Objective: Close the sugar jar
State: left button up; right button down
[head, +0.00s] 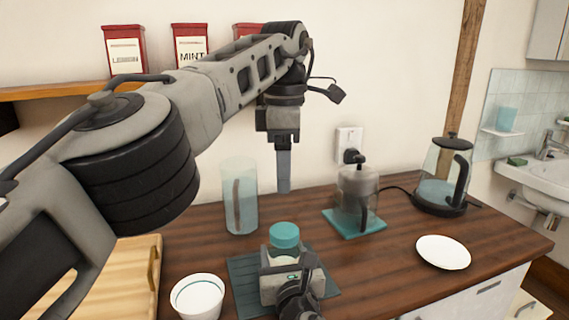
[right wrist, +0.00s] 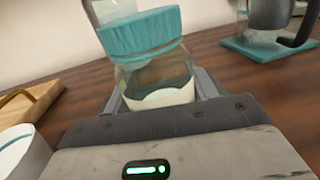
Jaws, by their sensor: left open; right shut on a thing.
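The sugar jar (right wrist: 158,85) is clear glass with white contents low inside. Its teal lid (head: 285,235) sits at the jar's mouth; whether it is fully seated I cannot tell. The lid also shows in the right wrist view (right wrist: 142,33). My right gripper (head: 290,272) is shut on the jar's body from the front, its fingers on either side, hiding much of the jar in the head view. My left gripper (head: 284,188) points down, open and empty, above the counter and higher than the lid in the picture, apart from it.
A dark teal mat (head: 243,281) lies under the jar area. A tall glass container (head: 240,205) stands behind left, a white bowl (head: 197,299) front left beside a wooden board (head: 135,270). A French press (head: 357,190), kettle (head: 443,180) and white plate (head: 443,252) are right, with bare counter between.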

jog(key=shift+c, duration=1.9)
grip_release()
jog(key=shift+s, duration=0.1)
jog(key=s+d, duration=0.3)
jog(key=s, duration=1.2)
jog(key=shift+s+p, duration=0.25)
jog(key=shift+p, duration=0.05)
